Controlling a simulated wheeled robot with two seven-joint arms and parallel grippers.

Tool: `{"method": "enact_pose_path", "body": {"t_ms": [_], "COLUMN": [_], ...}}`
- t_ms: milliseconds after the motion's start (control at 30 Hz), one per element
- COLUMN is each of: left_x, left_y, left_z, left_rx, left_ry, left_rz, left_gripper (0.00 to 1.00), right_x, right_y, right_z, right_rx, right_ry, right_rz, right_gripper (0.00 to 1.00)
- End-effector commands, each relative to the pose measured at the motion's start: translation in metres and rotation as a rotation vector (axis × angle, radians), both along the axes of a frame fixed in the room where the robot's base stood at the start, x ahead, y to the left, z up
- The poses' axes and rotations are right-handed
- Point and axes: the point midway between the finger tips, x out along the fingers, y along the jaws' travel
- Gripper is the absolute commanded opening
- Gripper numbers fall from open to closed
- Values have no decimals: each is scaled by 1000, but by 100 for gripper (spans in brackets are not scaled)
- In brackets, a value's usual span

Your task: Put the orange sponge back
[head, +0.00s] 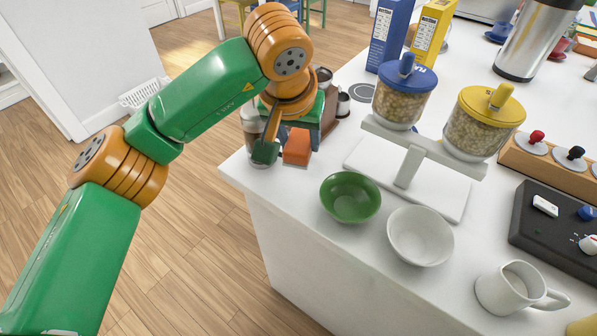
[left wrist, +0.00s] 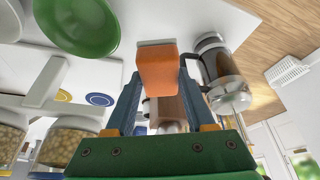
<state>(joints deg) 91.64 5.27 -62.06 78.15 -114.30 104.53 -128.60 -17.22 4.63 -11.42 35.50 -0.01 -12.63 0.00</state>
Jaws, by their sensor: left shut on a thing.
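The orange sponge (head: 297,146) is near the far left corner of the white counter, behind and left of the green bowl. My left gripper (head: 280,148) points down there and is shut on the sponge, with one finger on each side. In the left wrist view the sponge (left wrist: 157,72) sits between the two fingertips (left wrist: 160,80), with a paler end face showing. I cannot tell whether its underside touches the counter. My right gripper is in neither view.
A glass press (head: 250,125) stands close to the left of the gripper, also in the left wrist view (left wrist: 222,78). The green bowl (head: 350,198), a white bowl (head: 420,236) and a two-jar dispenser (head: 408,165) stand to the right. The counter edge is close by.

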Motion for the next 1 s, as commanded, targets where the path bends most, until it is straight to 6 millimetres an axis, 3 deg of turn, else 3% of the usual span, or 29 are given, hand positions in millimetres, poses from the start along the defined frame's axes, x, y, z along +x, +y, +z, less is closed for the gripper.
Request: {"method": "enact_pose_path", "body": {"t_ms": [100,267,467,833,867,933,1000], "left_x": [0,0,-1,0,0,0,0], "left_y": [0,0,0,0,0,0,0], "left_z": [-22,-40,-77,-85,-84,-83,-83], "left_rx": [1,0,0,1,1,1,1], "left_ry": [4,2,3,-1,0,0,0], "left_rz": [0,2,1,2,1,1,1], "left_gripper": [0,0,0,0,60,78,84], "right_x": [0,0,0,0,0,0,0], "right_y": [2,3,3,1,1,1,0], "right_z": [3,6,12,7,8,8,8], "right_rx": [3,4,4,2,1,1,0], "right_ry": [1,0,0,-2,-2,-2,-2], "right_rz": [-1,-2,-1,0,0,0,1], "right_gripper": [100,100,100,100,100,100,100]}}
